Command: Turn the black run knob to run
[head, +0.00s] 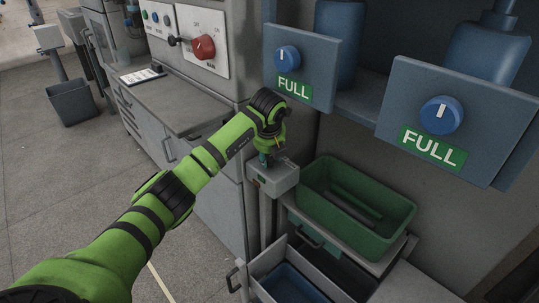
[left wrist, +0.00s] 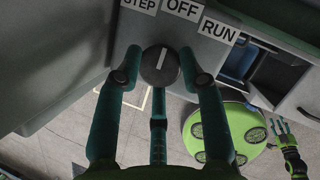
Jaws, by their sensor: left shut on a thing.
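The black run knob (left wrist: 159,66) is a round dial with a white pointer line, on a grey control box (head: 277,178) in front of the machine. The labels STEP, OFF (left wrist: 183,9) and RUN (left wrist: 219,31) are above it in the left wrist view. The pointer points up and slightly right, towards OFF. My left gripper (left wrist: 160,75) is shut on the knob, with its dark teal fingers at both sides and one below. In the head view the left gripper (head: 267,156) hides the knob. My right gripper (left wrist: 282,128) shows small in the left wrist view, its fingers spread.
A green bin (head: 398,231) stands right of the control box, above an open drawer (head: 262,270). Two blue panels with blue knobs and FULL labels (head: 432,148) overhang at the right. A red switch (head: 203,47) is on the machine behind.

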